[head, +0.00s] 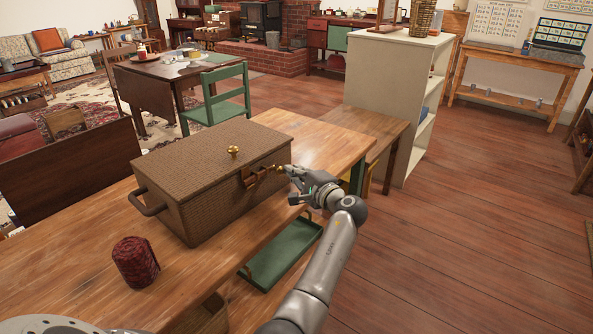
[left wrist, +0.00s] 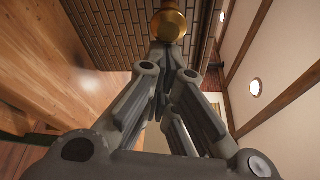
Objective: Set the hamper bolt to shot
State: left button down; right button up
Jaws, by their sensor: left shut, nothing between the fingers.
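The hamper (head: 205,185) is a brown woven box with its lid down, standing on a wooden table. A brass knob (head: 233,152) sits on its lid. The bolt (head: 262,173) is a small brass fitting on the hamper's front side, and its exact position is too small to tell. My left gripper (head: 285,171) is shut and empty, its fingertips at the bolt's right end. In the left wrist view, the shut fingertips (left wrist: 168,52) are just below a round brass knob (left wrist: 168,24), against the woven wall. I cannot tell whether they touch it. My right gripper is not in view.
A green tray (head: 283,252) lies lower, beside my forearm. A pale shelf unit (head: 390,95) stands behind right. Open floor (head: 465,235) lies to the right.

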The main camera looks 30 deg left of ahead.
pick_arm(q)
jog(key=shift+a, duration=0.1)
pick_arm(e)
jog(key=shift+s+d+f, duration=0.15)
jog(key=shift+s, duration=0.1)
